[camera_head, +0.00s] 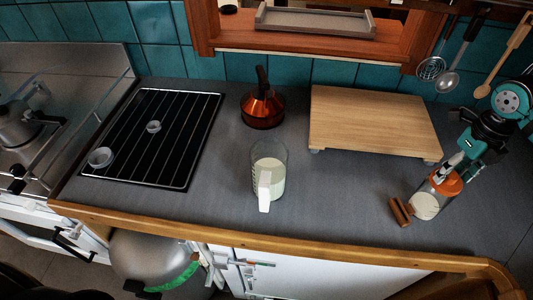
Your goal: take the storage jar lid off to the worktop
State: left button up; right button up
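The storage jar (425,206) is clear with pale contents and stands on the grey worktop (340,205) at the right. Its orange lid (446,184) sits on top of the jar. My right gripper (452,165) comes down from the upper right, with its fingers right at the top of the lid. The fingers overlap the lid in this view. They are too small to tell whether they grip it or only stand over it.
A brown wooden block-like piece (400,211) is close left of the jar. A wooden board (370,120) lies behind it. Utensils hang (449,80) at the back right.

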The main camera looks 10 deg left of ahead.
grip_shut()
dwell(0.5)
jog(key=shift+s+f+n+b, duration=0.1)
jog(key=shift+f+n+b, duration=0.1)
jog(key=shift+n+b, duration=0.5)
jog(key=n, duration=0.3)
jog(key=shift+r+n, duration=0.1)
jog(key=shift+n, duration=0.2)
jog(key=shift+b, duration=0.3)
jog(key=shift+n+b, duration=0.3)
jog(key=shift+n, duration=0.4)
jog(key=n, duration=0.3)
jog(key=shift+s+b, duration=0.1)
jog(key=shift+b, duration=0.2)
